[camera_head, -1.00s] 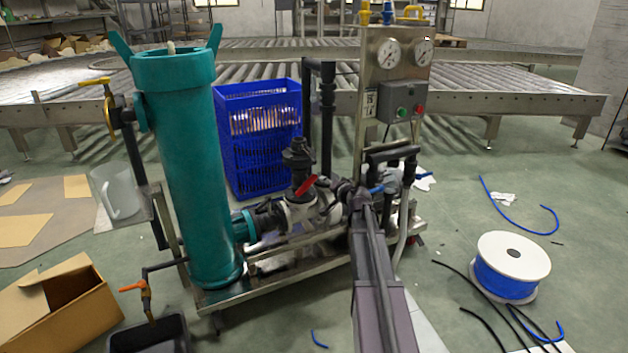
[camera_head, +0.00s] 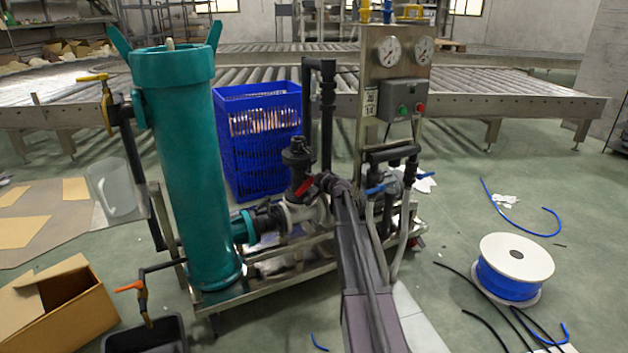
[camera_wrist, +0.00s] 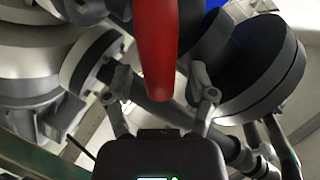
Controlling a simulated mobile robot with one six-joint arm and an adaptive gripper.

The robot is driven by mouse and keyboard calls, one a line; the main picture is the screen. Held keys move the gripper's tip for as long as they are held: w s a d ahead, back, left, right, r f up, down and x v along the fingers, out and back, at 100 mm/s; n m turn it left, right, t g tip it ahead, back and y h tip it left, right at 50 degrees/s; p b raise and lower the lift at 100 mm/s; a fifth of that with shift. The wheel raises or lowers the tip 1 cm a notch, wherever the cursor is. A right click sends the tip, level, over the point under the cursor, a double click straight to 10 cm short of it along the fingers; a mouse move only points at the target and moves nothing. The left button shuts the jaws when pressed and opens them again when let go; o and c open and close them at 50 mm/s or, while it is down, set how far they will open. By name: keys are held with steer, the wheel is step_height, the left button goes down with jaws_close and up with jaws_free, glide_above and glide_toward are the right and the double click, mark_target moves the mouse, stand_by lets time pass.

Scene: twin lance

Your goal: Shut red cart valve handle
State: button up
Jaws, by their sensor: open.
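The red valve handle (camera_head: 305,186) is on the dark and grey valve (camera_head: 300,210) of the cart, right of the teal filter vessel (camera_head: 185,170). In the wrist view the red handle (camera_wrist: 156,45) hangs down from the top, large and close, its rounded end in the gap between my fingers. My gripper (camera_wrist: 160,88) is open, one finger on each side of the handle, and no finger clearly touches it. In the head view my gripper (camera_head: 325,182) is just right of the handle, partly lost against dark pipes.
Black pipes and a gauge panel (camera_head: 395,75) stand right of the valve. Blue-handled valves (camera_head: 378,189) sit close right of my arm. A blue crate (camera_head: 258,140) is behind. A cable spool (camera_head: 514,268) and loose cables lie on the floor at right.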

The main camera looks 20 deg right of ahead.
jaws_close()
stand_by(0.3)
steer(key=shift+w+d+f+m+y+b, duration=0.1)
steer(key=shift+d+f+m+y+b, duration=0.3)
steer(key=shift+m, duration=0.5)
steer(key=shift+f+m+y+b, duration=0.35)
steer(key=shift+m+b, duration=0.2)
steer(key=shift+m, duration=0.45)
jaws_free()
